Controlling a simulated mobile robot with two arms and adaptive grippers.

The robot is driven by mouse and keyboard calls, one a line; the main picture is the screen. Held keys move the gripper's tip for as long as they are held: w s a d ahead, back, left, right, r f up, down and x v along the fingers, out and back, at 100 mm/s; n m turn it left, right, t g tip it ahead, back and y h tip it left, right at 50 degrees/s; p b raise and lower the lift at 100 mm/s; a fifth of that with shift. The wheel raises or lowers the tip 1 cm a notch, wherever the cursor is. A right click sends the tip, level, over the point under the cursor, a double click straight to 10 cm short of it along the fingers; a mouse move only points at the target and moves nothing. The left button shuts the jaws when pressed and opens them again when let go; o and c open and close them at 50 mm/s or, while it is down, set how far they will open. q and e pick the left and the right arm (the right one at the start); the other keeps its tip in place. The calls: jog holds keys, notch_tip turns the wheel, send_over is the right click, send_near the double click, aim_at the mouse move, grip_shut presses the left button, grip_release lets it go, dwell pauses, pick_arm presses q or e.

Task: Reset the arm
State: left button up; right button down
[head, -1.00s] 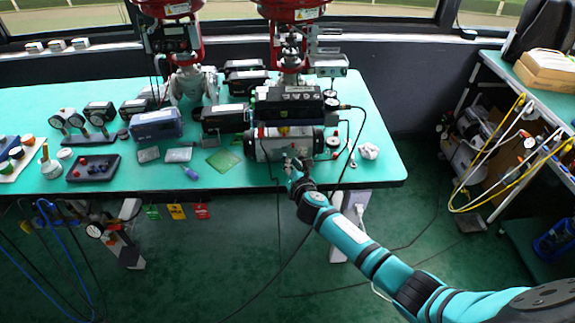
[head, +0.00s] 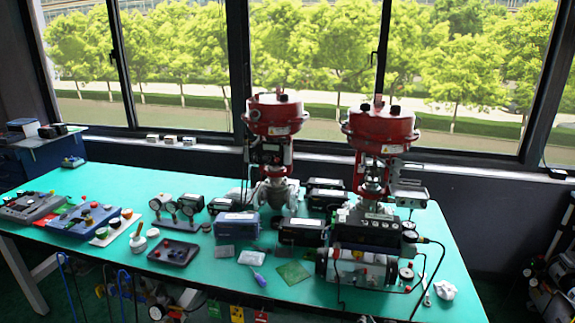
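Neither of my arms nor grippers shows in the head view now. The valve positioner assembly (head: 362,232) stands at the right part of the green table, with a silver cylinder (head: 357,270) at its front and a red-topped valve actuator (head: 381,127) behind it. A second red actuator (head: 275,117) stands to its left. A pressure gauge (head: 406,273) sits at the right end of the cylinder. Nothing of mine covers the assembly.
Control boxes (head: 85,219) lie at the left. Windows line the back. Cables hang at the front edge.

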jog(key=s+f+m+g, duration=0.6)
jog(key=s+f+m, duration=0.5)
jog(key=s+f, duration=1.25)
pick_arm(q)
jog(key=shift+s+a, duration=0.2)
jog(key=shift+a, duration=0.1)
pick_arm(e)
jog(key=s+f+m+g, duration=0.2)
jog(key=s+f+m, duration=0.2)
jog(key=s, duration=0.7)
jog(key=s+a+f+m+g+y, duration=0.1)
jog(key=s+f+m, duration=0.3)
jog(key=s, duration=0.7)
jog(key=s+f+m+g, duration=0.3)
jog(key=s+m, duration=0.1)
jog(key=s, duration=0.7)
jog(key=shift+a+f+m, duration=0.25)
jog(key=shift+f+m, duration=0.05)
jog(key=shift+f, duration=0.1)
pick_arm(q)
jog(key=shift+s, duration=0.1)
